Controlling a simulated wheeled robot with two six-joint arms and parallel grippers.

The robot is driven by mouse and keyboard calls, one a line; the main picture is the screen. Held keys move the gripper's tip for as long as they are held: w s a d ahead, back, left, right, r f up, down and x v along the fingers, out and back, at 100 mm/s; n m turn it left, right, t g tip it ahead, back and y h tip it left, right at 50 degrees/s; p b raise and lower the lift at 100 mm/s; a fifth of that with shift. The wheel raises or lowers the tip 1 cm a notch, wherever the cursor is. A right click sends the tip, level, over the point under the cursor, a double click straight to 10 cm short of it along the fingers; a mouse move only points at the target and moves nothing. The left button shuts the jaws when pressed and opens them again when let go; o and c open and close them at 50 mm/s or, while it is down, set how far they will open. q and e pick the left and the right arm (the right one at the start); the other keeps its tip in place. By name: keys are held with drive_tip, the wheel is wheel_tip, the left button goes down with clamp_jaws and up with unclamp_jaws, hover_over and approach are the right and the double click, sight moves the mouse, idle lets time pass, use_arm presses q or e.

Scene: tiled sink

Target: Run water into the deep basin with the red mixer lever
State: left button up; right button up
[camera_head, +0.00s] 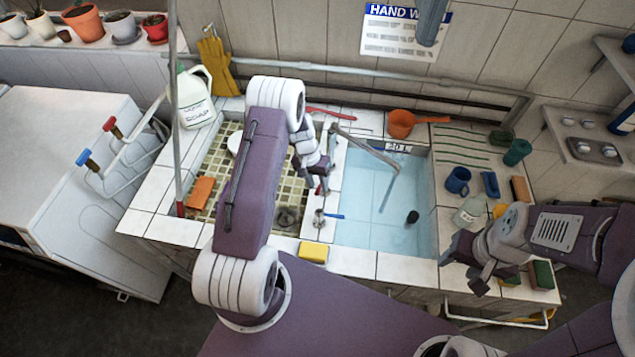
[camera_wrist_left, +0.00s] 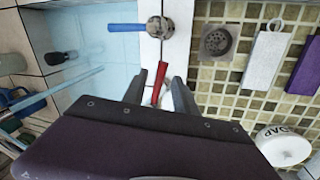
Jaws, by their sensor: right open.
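The mixer (camera_head: 319,217) sits on the white divider between the two basins, and its round body also shows in the wrist view (camera_wrist_left: 160,27). Its red lever (camera_wrist_left: 159,84) points between the two fingers of my left gripper (camera_wrist_left: 160,88), which is open, with gaps visible on both sides. In the head view my left gripper (camera_head: 320,184) is just behind the mixer. The blue lever (camera_wrist_left: 125,27) points toward the deep basin (camera_head: 365,232). The spout (camera_head: 368,150) reaches over that pale blue basin. No stream shows. My right gripper (camera_head: 468,262) is open and empty at the front right.
The left basin has green tiles, a drain (camera_wrist_left: 218,42) and an orange block (camera_head: 201,192). A yellow sponge (camera_head: 313,252) lies on the front ledge. A blue mug (camera_head: 458,181) and a clear bottle (camera_head: 468,213) stand right of the deep basin. A soap jug (camera_head: 195,98) stands back left.

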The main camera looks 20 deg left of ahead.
use_arm(q)
clamp_jaws()
idle(1.3)
